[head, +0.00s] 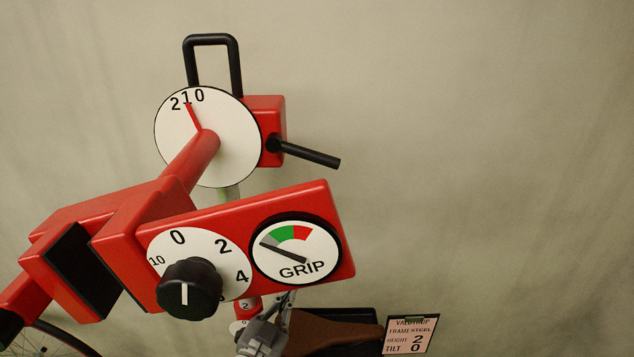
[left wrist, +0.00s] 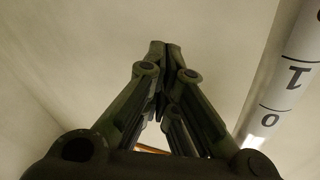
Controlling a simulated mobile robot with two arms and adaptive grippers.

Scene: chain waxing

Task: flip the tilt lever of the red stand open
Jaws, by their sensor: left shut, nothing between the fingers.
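The red stand's head (head: 325,205) fills the middle of the head view. Its white tilt dial (head: 180,140) is marked 2, 1, 0, and the red pointer stands near 1. A black lever (head: 312,155) sticks out to the right and slightly down from the red block (head: 268,104) behind the dial. A black loop handle (head: 237,65) rises above that block. My left gripper (left wrist: 164,48) is shut and empty in the left wrist view, apart from the white numbered post (left wrist: 290,80) at the right. My right gripper is not in view.
A black knob (head: 190,288) and a GRIP gauge (head: 297,247) are on the stand's front. Below are a brown saddle (head: 340,337), part of a wheel (head: 55,342) and a card (head: 411,334) reading height 2, tilt 0. The right side is clear.

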